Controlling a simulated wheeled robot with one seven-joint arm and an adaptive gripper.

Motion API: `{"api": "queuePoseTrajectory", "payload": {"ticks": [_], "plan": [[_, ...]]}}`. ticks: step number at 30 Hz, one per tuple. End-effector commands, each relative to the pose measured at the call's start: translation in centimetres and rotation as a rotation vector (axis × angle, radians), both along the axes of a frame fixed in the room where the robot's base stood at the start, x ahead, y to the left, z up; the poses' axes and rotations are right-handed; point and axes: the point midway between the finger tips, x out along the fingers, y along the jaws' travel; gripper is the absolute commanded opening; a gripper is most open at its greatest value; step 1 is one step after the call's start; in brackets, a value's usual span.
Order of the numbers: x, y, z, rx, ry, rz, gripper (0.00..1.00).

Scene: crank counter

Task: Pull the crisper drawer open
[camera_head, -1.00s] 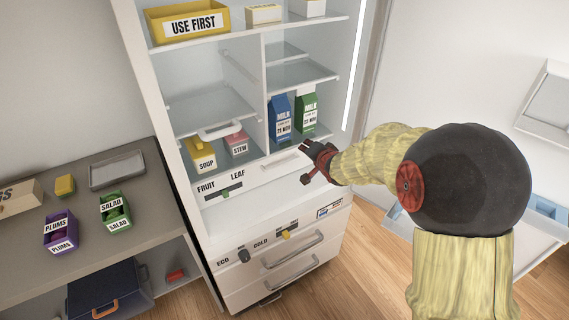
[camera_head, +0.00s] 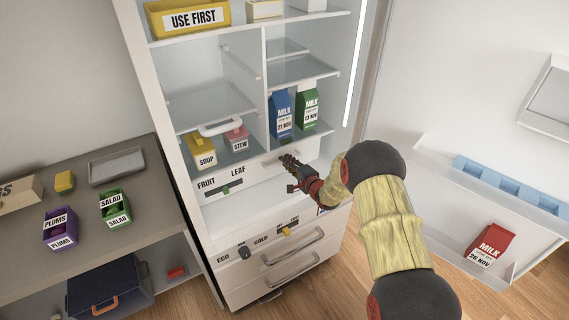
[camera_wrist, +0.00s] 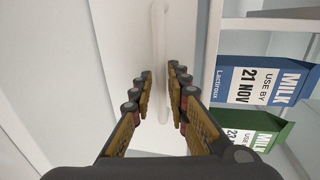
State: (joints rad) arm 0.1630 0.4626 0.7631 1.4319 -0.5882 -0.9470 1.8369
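The crisper drawer (camera_head: 255,185) is the white front low in the fridge, with FRUIT and LEAF labels and a green slider (camera_head: 226,190). It appears shut. Its pale bar handle (camera_wrist: 160,50) shows in the wrist view, running up the picture between my fingers. My gripper (camera_head: 288,160) is at the right part of the drawer front in the head view and hides part of it. In the wrist view my gripper (camera_wrist: 160,78) is open, one finger on each side of the bar, with narrow gaps showing. Whether a fingertip touches the bar is unclear.
A blue milk carton (camera_head: 281,116) and a green one (camera_head: 307,108) stand on the shelf above. The soup box (camera_head: 201,152) and stew box (camera_head: 237,139) are to the left. A lower drawer handle (camera_head: 292,248) is below. The open door (camera_head: 480,195) is at right.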

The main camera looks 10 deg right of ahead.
Motion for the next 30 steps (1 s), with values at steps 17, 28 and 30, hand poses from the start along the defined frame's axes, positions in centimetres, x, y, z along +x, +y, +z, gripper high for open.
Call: {"api": "queuePoseTrajectory", "payload": {"ticks": [17,28,30], "plan": [[2.0,0.6,-0.4,-0.001,0.001,-0.001,0.13],[2.0,0.6,-0.4,-0.001,0.001,-0.001,0.00],[2.0,0.6,-0.4,-0.001,0.001,-0.001,0.00]]}}
